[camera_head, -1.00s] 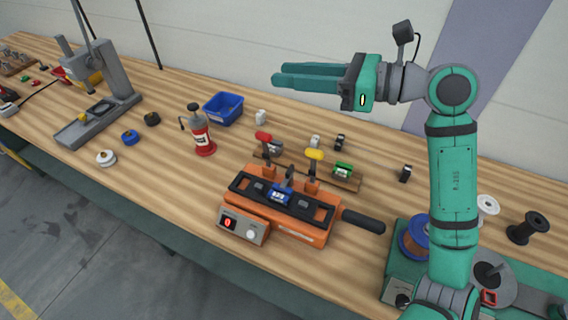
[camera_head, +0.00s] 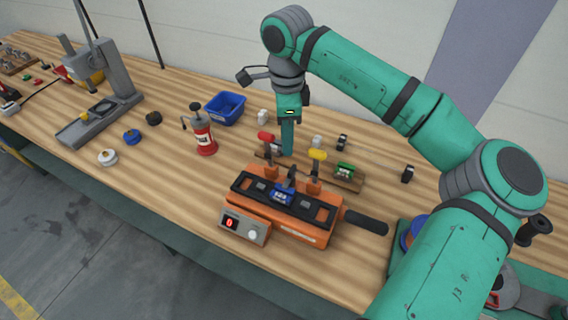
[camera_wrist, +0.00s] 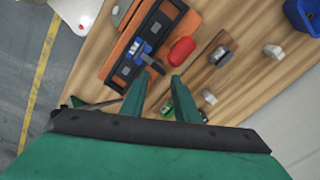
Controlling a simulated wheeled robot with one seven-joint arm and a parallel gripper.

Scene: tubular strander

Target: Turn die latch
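The orange machine (camera_head: 311,233) stands on the bench with a black top plate, a blue die block (camera_head: 282,194) at its middle and a small dark upright lever (camera_head: 291,175) behind the block, which may be the latch. A red-handled clamp (camera_head: 268,137) and a yellow-handled clamp (camera_head: 317,155) rise at its back. My gripper (camera_head: 287,153) points down behind the machine, between the two handles in the picture. In the wrist view its two fingers (camera_wrist: 157,82) are apart with nothing held; the lever (camera_wrist: 153,63) shows just ahead of them and the red handle (camera_wrist: 182,50) to the right.
A black side handle (camera_head: 366,222) sticks out right of the machine. Behind stand a small green-topped block (camera_head: 344,171) and several small parts. The bench front left is clear.

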